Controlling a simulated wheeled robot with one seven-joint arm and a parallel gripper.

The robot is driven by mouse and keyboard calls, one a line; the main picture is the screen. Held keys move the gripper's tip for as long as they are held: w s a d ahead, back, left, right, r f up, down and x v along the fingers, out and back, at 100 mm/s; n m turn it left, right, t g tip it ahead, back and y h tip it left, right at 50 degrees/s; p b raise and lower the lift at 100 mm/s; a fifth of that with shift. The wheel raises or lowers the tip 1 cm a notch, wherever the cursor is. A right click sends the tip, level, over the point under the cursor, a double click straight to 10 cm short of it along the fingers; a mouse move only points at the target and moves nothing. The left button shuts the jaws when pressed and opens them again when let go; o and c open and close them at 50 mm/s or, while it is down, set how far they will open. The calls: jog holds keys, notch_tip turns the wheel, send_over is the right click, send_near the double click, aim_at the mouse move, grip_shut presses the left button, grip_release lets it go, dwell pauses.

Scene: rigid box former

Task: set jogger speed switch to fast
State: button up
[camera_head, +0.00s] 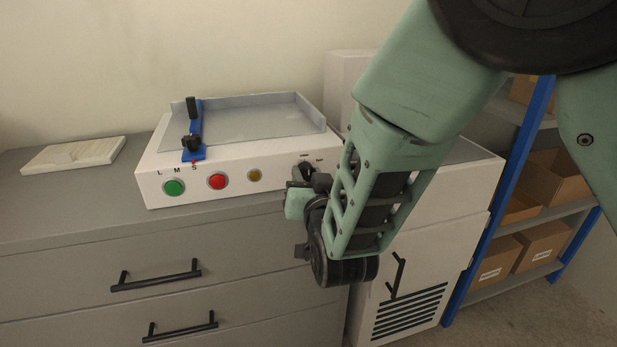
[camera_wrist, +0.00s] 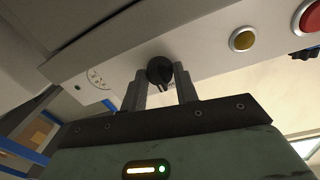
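The jogger (camera_head: 240,175) is a white box with a grey tray on top, standing on the grey cabinet. Its black speed switch (camera_head: 305,168) is at the right end of the front panel, with small labels above it. In the wrist view the round black switch (camera_wrist: 160,71) sits between the two fingertips of my gripper (camera_wrist: 161,82). Its pointer ridge faces down and slightly right in that view. The fingers flank the knob closely; whether they press on it is unclear.
A green button (camera_head: 174,187), a red button (camera_head: 217,181) and a yellow button (camera_head: 255,175) line the panel left of the switch. A paper stack (camera_head: 74,154) lies further left. Blue shelving with boxes (camera_head: 545,245) stands right.

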jog(key=shift+f+m+b, duration=0.1)
jog(key=shift+m+b, duration=0.3)
jog(key=shift+b, duration=0.05)
jog(key=shift+m+b, duration=0.6)
jog(key=shift+b, duration=0.05)
jog(key=m+b, duration=0.4)
jog(key=shift+d+f, duration=0.1)
jog(key=m+b, duration=0.5)
jog(key=shift+r+g+b, duration=0.2)
jog(key=shift+g+b, duration=0.15)
jog(key=shift+g, duration=0.05)
jog(key=shift+m, duration=0.4)
jog(key=o, duration=1)
jog(key=shift+c, duration=0.2)
jog(key=shift+s+r, duration=0.1)
